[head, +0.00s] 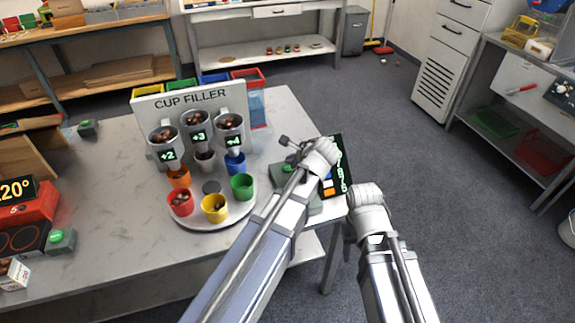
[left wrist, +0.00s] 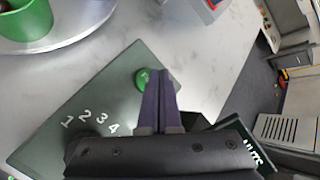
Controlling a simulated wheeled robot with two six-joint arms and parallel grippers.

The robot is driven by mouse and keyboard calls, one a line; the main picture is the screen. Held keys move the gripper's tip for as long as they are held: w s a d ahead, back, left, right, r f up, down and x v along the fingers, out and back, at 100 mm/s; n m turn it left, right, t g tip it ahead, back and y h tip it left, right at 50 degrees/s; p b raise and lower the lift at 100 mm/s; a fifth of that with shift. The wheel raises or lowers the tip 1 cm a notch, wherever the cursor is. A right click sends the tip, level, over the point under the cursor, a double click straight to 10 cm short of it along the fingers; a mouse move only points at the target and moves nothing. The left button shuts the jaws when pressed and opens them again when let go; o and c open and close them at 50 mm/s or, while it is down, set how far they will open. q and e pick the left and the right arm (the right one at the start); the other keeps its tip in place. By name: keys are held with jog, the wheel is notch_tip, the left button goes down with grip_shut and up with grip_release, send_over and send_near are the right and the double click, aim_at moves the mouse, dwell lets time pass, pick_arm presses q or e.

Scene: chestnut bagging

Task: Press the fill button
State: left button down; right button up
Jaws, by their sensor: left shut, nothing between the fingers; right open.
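A dark green pad (left wrist: 75,120) with white numerals lies on the table beside the cup turntable; a round green button (left wrist: 142,79) stands on it. My left gripper (left wrist: 162,78) is shut and empty, its fingertips right beside the button in the left wrist view. I cannot tell whether they touch it. In the head view my left gripper (head: 288,143) is over the pad (head: 283,172). My right gripper (head: 365,196) is past the table's right edge, its fingers hidden behind the wrist. The cup filler (head: 190,101) holds chestnuts in three hoppers marked +2, +3 and +4.
A round turntable (head: 212,219) carries several cups, including red (head: 180,205), yellow (head: 214,211), green (head: 242,187) and blue (head: 236,164). A dark screen (head: 343,178) stands right of the pad. Other green buttons (head: 57,236) lie at left. The table's front is clear.

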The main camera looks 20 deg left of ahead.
aim_at(290, 170)
pick_arm(q)
jog(key=shift+r, duration=0.1)
notch_tip(290, 170, up, 5)
jog(key=p, duration=0.5)
dwell(0.4)
jog(key=shift+s, duration=0.1)
dwell(0.4)
jog(key=s+d+n+g+h+p, duration=0.1)
jog(key=s+d+n, duration=0.1)
jog(key=s, duration=0.1)
jog(key=s+d+f+n+g+p, duration=0.1)
jog(key=s+n, duration=0.1)
jog(key=s, duration=0.2)
jog(key=s+d+n+g+h, duration=0.1)
jog(key=s+d+n, duration=0.1)
jog(key=s, duration=0.2)
jog(key=shift+d+f+n+h+p, duration=0.3)
jog(key=shift+d+f+n+p, duration=0.05)
jog(key=shift+f+n+p, duration=0.05)
jog(key=s+d+n+g+h+p, duration=0.1)
jog(key=s+d+n, duration=0.2)
jog(key=s, duration=0.3)
jog(key=s+d+n+g+h+p, duration=0.1)
jog(key=s+d+n+g, duration=0.1)
jog(key=s, duration=0.4)
jog(key=shift+s+d+n+g+h, duration=0.2)
jog(key=shift+d+n+g+h, duration=0.15)
jog(key=shift+d+n, duration=0.6)
jog(key=shift+a+f, duration=0.1)
jog(key=shift+a, duration=0.15)
